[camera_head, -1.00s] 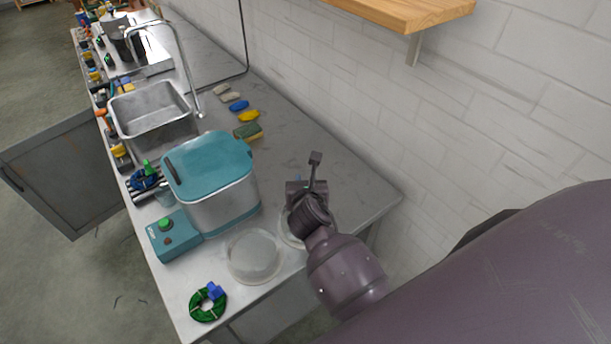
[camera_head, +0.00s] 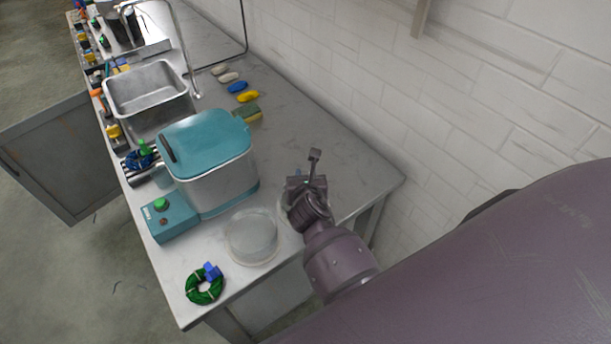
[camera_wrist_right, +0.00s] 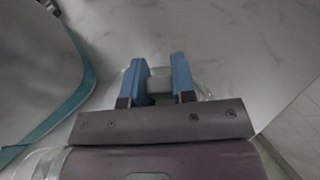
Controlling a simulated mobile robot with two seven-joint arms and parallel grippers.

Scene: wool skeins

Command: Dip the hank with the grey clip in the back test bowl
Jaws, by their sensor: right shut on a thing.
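My right gripper (camera_head: 298,180) is over the back test bowl (camera_head: 285,213) on the bench and covers much of that clear bowl. In the right wrist view, the blue fingers of my right gripper (camera_wrist_right: 159,77) are shut on a small grey clip (camera_wrist_right: 158,86). The clear rim of a bowl shows around the fingers. The hank under the clip is hidden, so I cannot tell whether it touches the bowl or its contents. The front test bowl (camera_head: 250,240) stands beside it, nearer the bench's front edge. My left gripper is not in view.
A teal-lidded machine (camera_head: 207,145) stands left of the bowls. A green hank with a blue clip (camera_head: 205,288) lies at the near corner. A blue hank with a green clip (camera_head: 139,160) is beside the machine. A sink (camera_head: 147,90) lies beyond; the wall is right.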

